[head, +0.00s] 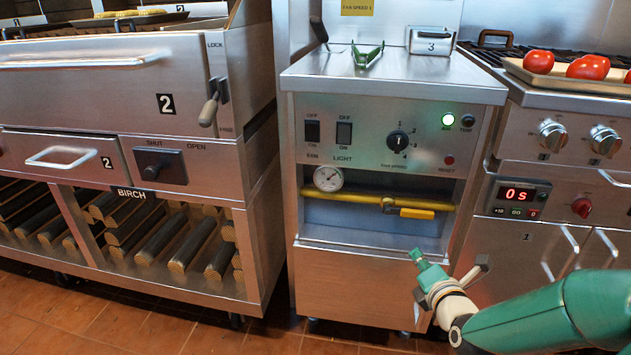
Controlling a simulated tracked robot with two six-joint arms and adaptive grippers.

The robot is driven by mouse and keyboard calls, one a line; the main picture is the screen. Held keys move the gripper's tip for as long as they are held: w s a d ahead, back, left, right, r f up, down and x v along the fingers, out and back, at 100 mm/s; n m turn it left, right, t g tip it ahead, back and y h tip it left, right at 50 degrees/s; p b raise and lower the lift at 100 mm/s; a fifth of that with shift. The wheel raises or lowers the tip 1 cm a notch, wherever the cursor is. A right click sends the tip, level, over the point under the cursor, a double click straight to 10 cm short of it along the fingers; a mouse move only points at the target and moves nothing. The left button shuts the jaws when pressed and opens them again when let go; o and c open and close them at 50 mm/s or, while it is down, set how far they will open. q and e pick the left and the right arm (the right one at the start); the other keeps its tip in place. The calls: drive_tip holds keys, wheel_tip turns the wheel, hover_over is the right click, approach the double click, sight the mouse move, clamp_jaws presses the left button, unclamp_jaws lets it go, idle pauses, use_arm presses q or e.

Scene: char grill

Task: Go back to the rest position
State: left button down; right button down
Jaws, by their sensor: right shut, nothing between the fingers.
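My right arm comes in from the lower right, with a green and white forearm. My right gripper (423,297) is in front of the lower panel of the middle steel cabinet (345,275), below the yellow gas pipe. It is shut and holds nothing. Its fingertips are small and partly hidden by the wrist. I cannot tell whether it touches the panel. My left gripper is not in view.
A yellow valve handle (417,213) and a gauge (328,179) sit above the gripper. Green tongs (367,55) lie on the cabinet top. A tray (570,84) with tomatoes (538,62) is at right. Birch logs (160,238) fill the left rack. Tiled floor (140,328) shows in front.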

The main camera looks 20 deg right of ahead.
drive_tip(key=s+a+f+m+g+y+p, duration=0.25)
drive_tip(key=a+f+g+y, duration=0.4)
drive_tip(key=a+f, duration=1.35)
drive_tip(key=s+a+f+m+g+y, duration=0.1)
drive_tip(key=s+a+f+m+g, duration=0.35)
drive_tip(key=s+m, duration=0.45)
drive_tip(key=s+a+f+m+g+y, duration=0.1)
drive_tip(key=s+a+f+m+g, duration=0.25)
drive_tip(key=s+f+m, duration=0.6)
wheel_tip(320, 180, up, 42)
drive_tip(key=w+m+p, duration=0.2)
drive_tip(key=m+p, duration=0.1)
drive_tip(key=p, duration=3.5)
drive_tip(key=shift+a+f+p, duration=0.15)
drive_tip(key=shift+a+p, duration=0.2)
drive_tip(key=shift+a, duration=0.1)
